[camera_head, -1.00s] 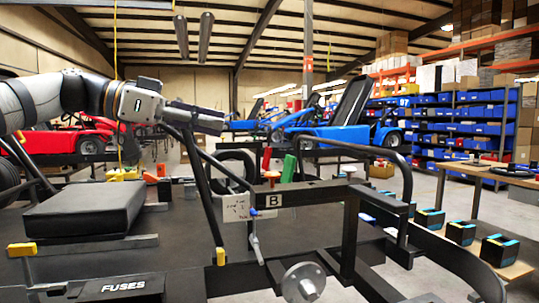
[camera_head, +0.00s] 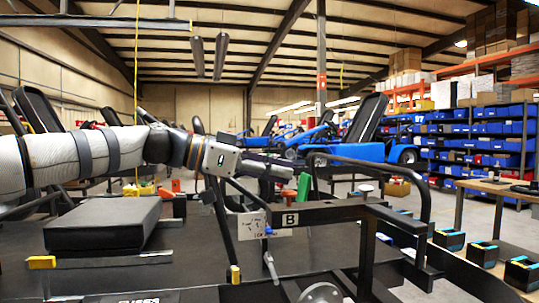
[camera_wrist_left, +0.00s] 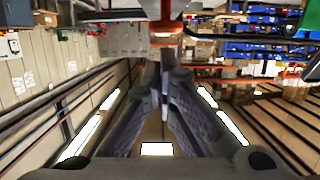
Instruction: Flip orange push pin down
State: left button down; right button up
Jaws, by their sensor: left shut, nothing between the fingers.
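My left gripper (camera_head: 286,170) reaches in from the left in the head view, its fingers together and empty. They point right, above the black kart stand frame (camera_head: 330,212) with its "B" label. The left wrist view also shows the closed fingers (camera_wrist_left: 164,75). A small orange piece (camera_head: 176,185) stands behind the black seat pad, left of and below the gripper. I cannot tell if it is the orange push pin. An orange-red patch (camera_wrist_left: 165,41) lies past the fingertips in the wrist view; what it is stays unclear. My right gripper is not in view.
A black pad (camera_head: 103,222) lies at the left. A green upright piece (camera_head: 303,187) stands close by the left fingertips. A curved black bar (camera_head: 385,166) rises to the right. Yellow-tipped parts (camera_head: 235,273) are in front. Blue karts and shelves stand farther back.

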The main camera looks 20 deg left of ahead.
pick_arm(q)
jog(key=shift+d+f, duration=0.1)
jog(key=shift+f, duration=0.25)
